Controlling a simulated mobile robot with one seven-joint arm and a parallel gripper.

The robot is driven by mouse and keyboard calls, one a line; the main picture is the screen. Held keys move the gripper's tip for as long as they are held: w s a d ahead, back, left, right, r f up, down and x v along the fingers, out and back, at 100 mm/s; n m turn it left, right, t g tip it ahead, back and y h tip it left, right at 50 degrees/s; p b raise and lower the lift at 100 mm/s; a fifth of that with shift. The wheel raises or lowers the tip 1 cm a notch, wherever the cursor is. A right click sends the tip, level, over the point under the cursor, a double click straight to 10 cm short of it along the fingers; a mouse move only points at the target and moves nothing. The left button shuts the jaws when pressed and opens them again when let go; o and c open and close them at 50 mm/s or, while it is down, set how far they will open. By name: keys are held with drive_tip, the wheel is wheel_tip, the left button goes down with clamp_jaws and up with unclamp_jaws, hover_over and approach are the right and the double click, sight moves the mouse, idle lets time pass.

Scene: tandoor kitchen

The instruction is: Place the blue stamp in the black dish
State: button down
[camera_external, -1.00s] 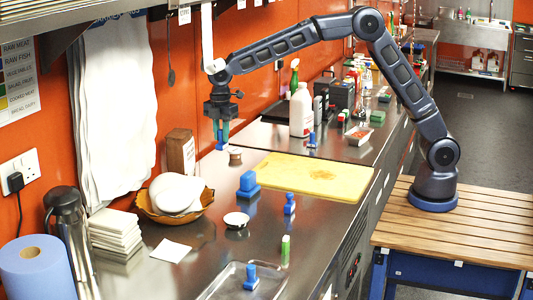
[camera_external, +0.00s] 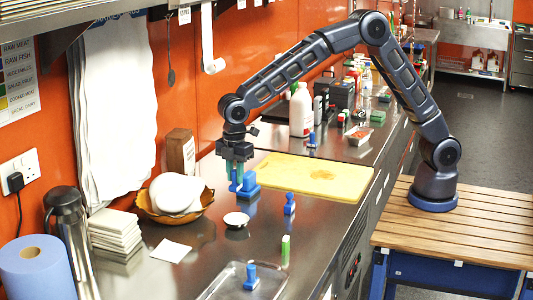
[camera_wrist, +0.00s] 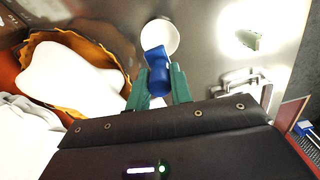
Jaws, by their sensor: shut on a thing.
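My gripper (camera_external: 236,180) is shut on a small blue stamp (camera_wrist: 158,68), held between its green fingertips above the steel counter. The stamp is partly hidden by the fingers in the external view. The stamp is apart from the dish in the external view. I see no other dish that looks black.
Other blue stamps stand at the right (camera_external: 289,204) and on a metal tray (camera_external: 222,279). A yellow board (camera_external: 320,172) lies behind. A brown bowl (camera_external: 147,211) with white items is at left.

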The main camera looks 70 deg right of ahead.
wheel_tip(320, 180, down, 12)
drive_tip(key=shift+f, duration=0.15)
idle(0.4)
drive_tip(key=shift+f, duration=0.1)
drive_tip(key=c, duration=1.3)
unclamp_jaws()
drive_tip(key=shift+o, duration=0.2)
